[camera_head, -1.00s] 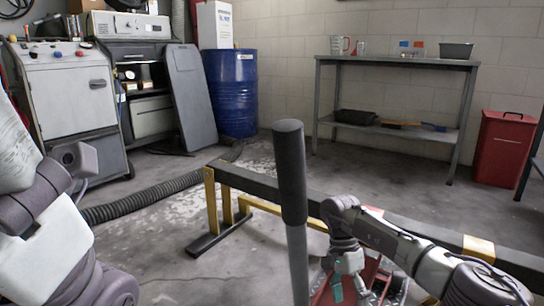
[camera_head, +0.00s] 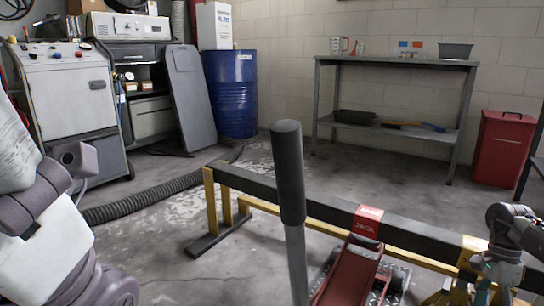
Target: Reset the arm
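My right arm comes in from the right edge. Its gripper (camera_head: 484,288) points down at the lower right, beside the yellow-marked part of the dark beam. Its fingertips are small and partly cut off by the bottom edge, so I cannot tell whether it is open or shut. My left arm (camera_head: 50,225) is folded at the left edge, and its gripper is out of view. A red floor jack (camera_head: 350,275) stands below the beam at the bottom, and an upright grey-gripped handle (camera_head: 290,180) rises in front of it.
A black and yellow beam frame (camera_head: 320,205) crosses the floor. A ribbed hose (camera_head: 150,195) lies at left. A metal shelf table (camera_head: 395,61), a red bin (camera_head: 503,148), a blue drum (camera_head: 232,95) and a grey cabinet (camera_head: 70,97) stand at the back. Floor between is open.

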